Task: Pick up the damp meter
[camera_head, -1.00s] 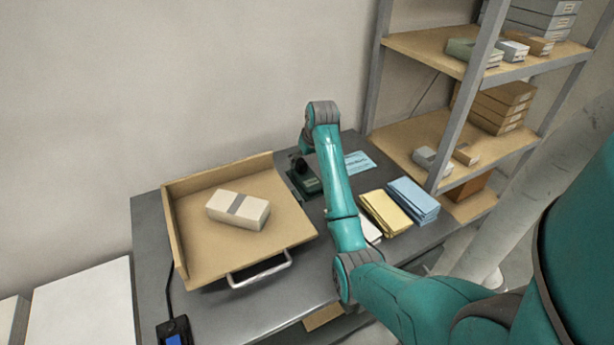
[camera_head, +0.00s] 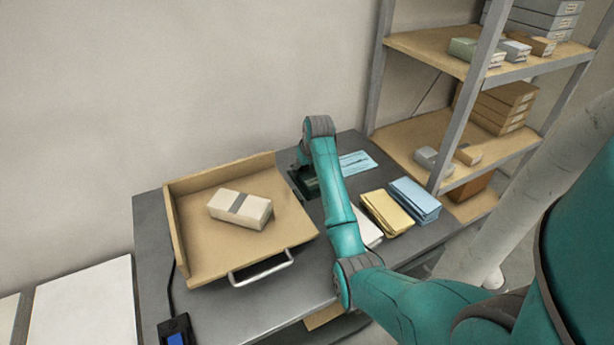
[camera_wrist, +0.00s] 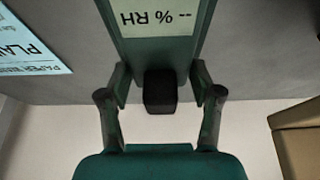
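The damp meter is a dark green device (camera_wrist: 120,20) with a pale display (camera_wrist: 157,18) reading "-- % RH" and a black block (camera_wrist: 160,92) at its near end. In the wrist view it lies straight ahead, with my gripper (camera_wrist: 161,84) open and one finger on each side of its near end. I cannot tell whether the fingers touch it. In the head view a dark green part of the meter (camera_head: 302,184) shows at the back of the grey table, and my arm hides the rest of it and the gripper.
Left of it stands a wooden tray (camera_head: 190,262) with a metal handle, holding a wrapped block (camera_head: 240,208). A blue printed card (camera_head: 357,162), yellow packets (camera_head: 385,214) and blue packets (camera_head: 414,199) lie to the right. A shelf rack (camera_head: 420,130) stands beyond, against the wall.

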